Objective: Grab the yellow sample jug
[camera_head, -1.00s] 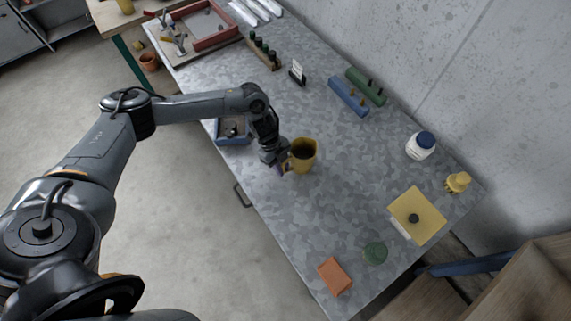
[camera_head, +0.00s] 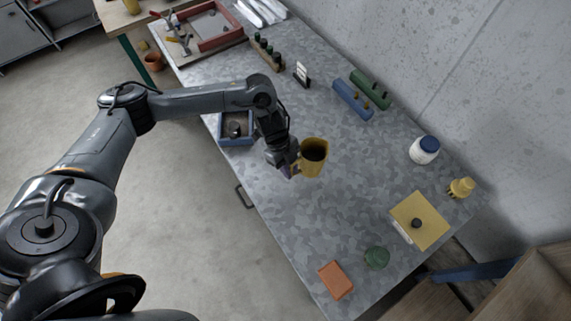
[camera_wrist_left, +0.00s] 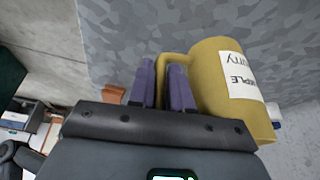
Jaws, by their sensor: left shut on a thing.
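The yellow sample jug (camera_head: 314,158) is at the middle of the grey table in the head view, with its dark open mouth facing up. My left gripper (camera_head: 292,171) is at the jug's left side, shut on its handle. In the left wrist view the jug (camera_wrist_left: 212,75) shows a white label with dark lettering, partly cut off. The purple fingers of my left gripper (camera_wrist_left: 163,85) stand on either side of the jug's handle. My right gripper is not in view.
A blue tray (camera_head: 222,141) is left of the jug. Blue and green holders (camera_head: 350,101) stand behind it. A white jar (camera_head: 424,151), yellow pad (camera_head: 432,236), green object (camera_head: 376,258) and orange block (camera_head: 336,280) lie to the right and front. Table around the jug is clear.

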